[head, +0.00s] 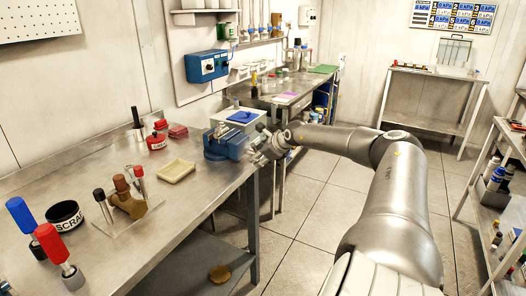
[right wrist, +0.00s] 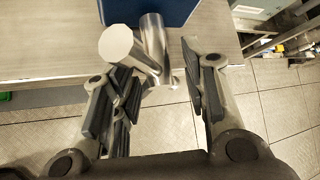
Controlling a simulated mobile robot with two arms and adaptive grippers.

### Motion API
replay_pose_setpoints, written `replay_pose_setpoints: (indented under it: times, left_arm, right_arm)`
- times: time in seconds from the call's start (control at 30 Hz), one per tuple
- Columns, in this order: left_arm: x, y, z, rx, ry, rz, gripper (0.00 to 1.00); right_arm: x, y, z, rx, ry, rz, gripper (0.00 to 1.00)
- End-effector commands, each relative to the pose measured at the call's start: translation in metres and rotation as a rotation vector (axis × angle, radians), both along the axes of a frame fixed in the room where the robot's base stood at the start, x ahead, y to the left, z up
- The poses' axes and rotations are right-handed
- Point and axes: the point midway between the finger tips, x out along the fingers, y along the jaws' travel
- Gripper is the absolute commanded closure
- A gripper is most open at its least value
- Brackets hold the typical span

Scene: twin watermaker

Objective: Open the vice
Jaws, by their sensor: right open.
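The blue vice (head: 228,144) sits at the right end of the steel workbench in the head view. Its blue body (right wrist: 150,10) also shows at the top of the right wrist view. Its metal handle (right wrist: 153,45) sticks out over the bench edge toward me. My right gripper (right wrist: 160,95) is open, with the handle's end between or just beyond its fingers. I cannot tell if a finger touches it. In the head view my right gripper (head: 264,150) is right beside the vice's front. How far the vice jaws are open is not clear. My left gripper is out of view.
The workbench (head: 150,230) also holds a cream tray (head: 177,171), a black SCRAP bowl (head: 65,216) and tools with red and blue handles. A second bench (head: 300,85) stands behind the vice. The tiled floor right of the workbench is clear.

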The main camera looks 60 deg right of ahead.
Motion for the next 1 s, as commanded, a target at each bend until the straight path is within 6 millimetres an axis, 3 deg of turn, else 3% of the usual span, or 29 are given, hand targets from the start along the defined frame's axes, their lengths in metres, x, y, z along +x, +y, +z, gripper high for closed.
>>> replay_pose_setpoints:
  times: [0.63,1.0]
  left_arm:
    - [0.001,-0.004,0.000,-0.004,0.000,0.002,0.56]
    - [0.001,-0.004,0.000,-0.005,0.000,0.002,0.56]
  right_arm:
    - [-0.027,0.011,0.029,-0.003,-0.002,0.004,0.59]
    - [-0.061,0.022,0.057,-0.003,-0.002,0.000,0.59]
